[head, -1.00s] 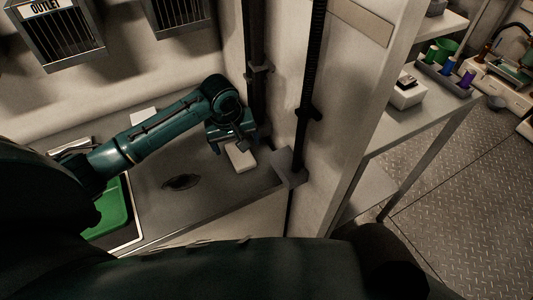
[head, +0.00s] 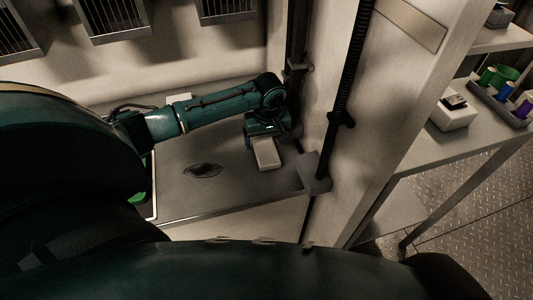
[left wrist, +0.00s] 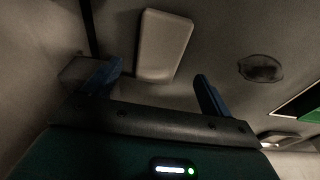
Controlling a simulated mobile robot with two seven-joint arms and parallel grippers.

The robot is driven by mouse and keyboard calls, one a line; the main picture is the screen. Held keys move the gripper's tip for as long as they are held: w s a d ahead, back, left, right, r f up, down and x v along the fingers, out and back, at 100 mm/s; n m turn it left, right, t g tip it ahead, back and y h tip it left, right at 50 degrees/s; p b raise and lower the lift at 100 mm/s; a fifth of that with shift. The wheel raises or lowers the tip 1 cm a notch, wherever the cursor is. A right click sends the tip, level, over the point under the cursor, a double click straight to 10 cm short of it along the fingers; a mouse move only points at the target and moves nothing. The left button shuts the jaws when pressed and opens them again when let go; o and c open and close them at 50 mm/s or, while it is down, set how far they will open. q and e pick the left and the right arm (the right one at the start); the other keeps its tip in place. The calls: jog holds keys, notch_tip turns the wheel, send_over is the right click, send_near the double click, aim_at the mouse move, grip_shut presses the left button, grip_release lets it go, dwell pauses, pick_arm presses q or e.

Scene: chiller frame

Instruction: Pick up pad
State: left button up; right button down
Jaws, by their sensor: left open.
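A pale rectangular pad (head: 266,157) with rounded corners lies on the grey counter (head: 222,197), near its right end. My left gripper (head: 268,136) is at the pad's far end in the head view, with its jaws open and nothing in them. In the left wrist view the pad (left wrist: 163,45) lies mostly beyond the two blue fingertips of the left gripper (left wrist: 158,78). The pad's near end shows between the fingers; I cannot tell the height gap. My right gripper is not in view.
A dark oval opening (head: 202,170) is in the counter left of the pad. A dark vertical post (head: 350,75) and a wall stand close on the right. Beyond them is a shelf (head: 430,150) with a white box (head: 453,113) and spools. Part of a green tray shows at left.

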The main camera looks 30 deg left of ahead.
aim_at(266, 151)
pick_arm(q)
notch_tip(266, 151, down, 4)
jog(key=shift+w+f+b, duration=0.15)
jog(key=shift+f+b, duration=0.1)
jog(key=shift+b, duration=0.1)
jog(key=shift+c, duration=0.3)
jog(key=c, duration=1)
notch_tip(266, 151, up, 10)
jog(key=p, duration=0.1)
jog(key=shift+p, duration=0.35)
jog(key=o, duration=0.4)
jog(key=c, duration=0.3)
jog(key=shift+r, duration=0.15)
jog(key=shift+c, duration=0.2)
